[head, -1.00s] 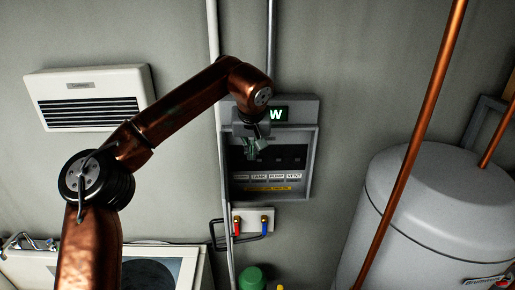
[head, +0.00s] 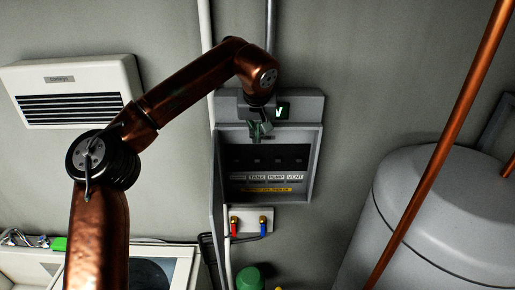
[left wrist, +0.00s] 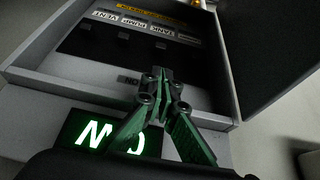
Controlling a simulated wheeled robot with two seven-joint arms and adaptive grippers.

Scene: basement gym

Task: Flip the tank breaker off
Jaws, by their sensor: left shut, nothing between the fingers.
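The grey breaker box (head: 318,150) is on the wall with its door (head: 216,190) open on the left. Inside is a row of dark switches above white labels; the TANK label (head: 257,177) is second from the left, beside PUMP and VENT. The dark TANK switch (head: 257,161) sits above it; its position is too dark to tell. My left gripper (head: 258,137) is shut and empty in front of the box's upper edge, above the switches. In the left wrist view its fingertips (left wrist: 161,74) meet, with the TANK label (left wrist: 160,30) beyond them. My right gripper is out of view.
A lit green display (head: 282,110) is partly hidden behind my wrist. Red and blue valves (head: 249,222) sit below the box. A grey tank (head: 440,220) and copper pipe (head: 440,150) stand at the right, a white heater (head: 75,92) at the left.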

